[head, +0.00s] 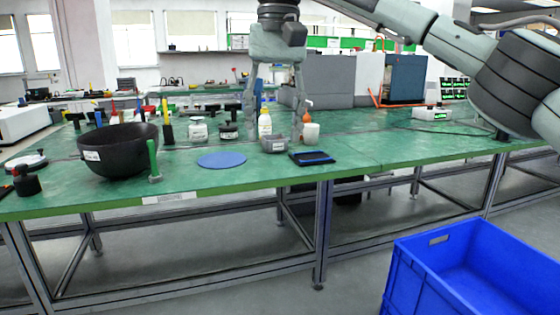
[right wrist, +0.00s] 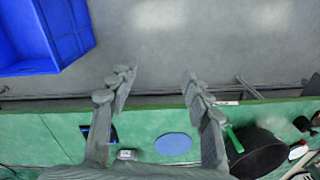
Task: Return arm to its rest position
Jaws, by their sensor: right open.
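My right arm comes in from the upper right in the head view. My right gripper (head: 274,122) hangs with its fingers downward over the green workbench (head: 370,153). It is open, and nothing shows between its fingers. In the right wrist view the two fingers of my right gripper (right wrist: 156,76) are spread apart, with grey floor and the bench edge between them. My left gripper shows in neither view.
A black bowl (head: 118,152), a blue disc (head: 222,160), a small grey container (head: 274,145), a black tray (head: 312,158) and a white bottle (head: 265,123) are on the bench. A blue crate (head: 418,250) stands in front at right. Bare bench lies right of the tray.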

